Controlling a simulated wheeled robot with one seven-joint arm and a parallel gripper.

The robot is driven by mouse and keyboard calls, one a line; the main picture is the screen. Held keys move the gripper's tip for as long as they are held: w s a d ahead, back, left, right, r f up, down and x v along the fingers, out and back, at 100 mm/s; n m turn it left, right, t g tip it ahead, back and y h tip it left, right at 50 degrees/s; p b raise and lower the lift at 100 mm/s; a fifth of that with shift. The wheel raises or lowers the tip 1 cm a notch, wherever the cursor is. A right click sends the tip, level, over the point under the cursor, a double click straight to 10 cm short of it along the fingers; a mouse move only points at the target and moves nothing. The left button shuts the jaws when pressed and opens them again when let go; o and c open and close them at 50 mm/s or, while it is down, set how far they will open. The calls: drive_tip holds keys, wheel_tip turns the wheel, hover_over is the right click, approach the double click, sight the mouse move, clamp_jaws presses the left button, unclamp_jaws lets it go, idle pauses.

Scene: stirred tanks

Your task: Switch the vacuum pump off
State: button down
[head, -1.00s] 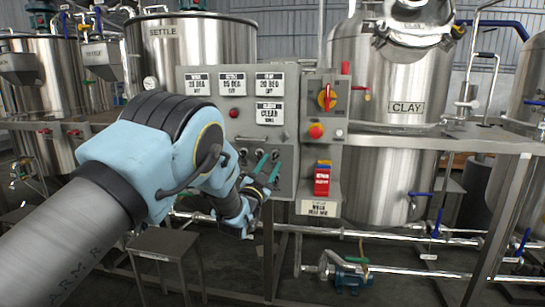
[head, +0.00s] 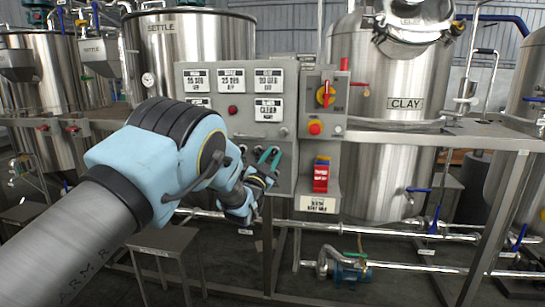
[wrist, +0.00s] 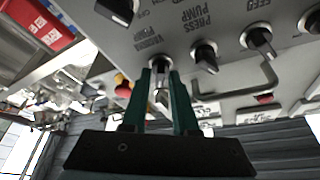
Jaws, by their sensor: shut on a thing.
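The vacuum pump switch (wrist: 160,64) is a small rotary knob on the grey control panel (head: 285,182), beside the label VACUUM PUMP, which reads upside down in the wrist view. My gripper (wrist: 161,80) has teal fingers, and they are shut on this knob, one on each side. In the head view my gripper (head: 269,155) reaches the lower part of the panel, and the fingers hide the knob there. The knob's exact setting is hard to tell between the fingers.
The press pump knob (wrist: 205,55) and feed knob (wrist: 259,40) sit close beside my fingers. A metal rail (wrist: 245,84) stands off the panel.

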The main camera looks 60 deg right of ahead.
drive_tip(key=shift+f+b, duration=0.15)
drive_tip(key=shift+b, duration=0.3)
drive_tip(key=shift+s+n+t+y+b, duration=0.1)
drive_tip(key=shift+n+t+y+b, duration=0.35)
drive_tip(key=shift+n+t+b, duration=1.65)
drive_tip(key=shift+s+n+t+y+b, duration=0.1)
drive_tip(key=shift+n+t+y+b, duration=0.45)
drive_tip(key=shift+n+b, duration=2.85)
drive_tip(key=shift+n+t+y+b, duration=0.3)
drive_tip(key=shift+n+t+b, duration=1.25)
drive_tip(key=shift+n+b, duration=1.15)
drive_tip(key=shift+n+p, duration=0.3)
drive_tip(key=shift+n, duration=0.3)
drive_tip(key=c, duration=0.9)
unclamp_jaws()
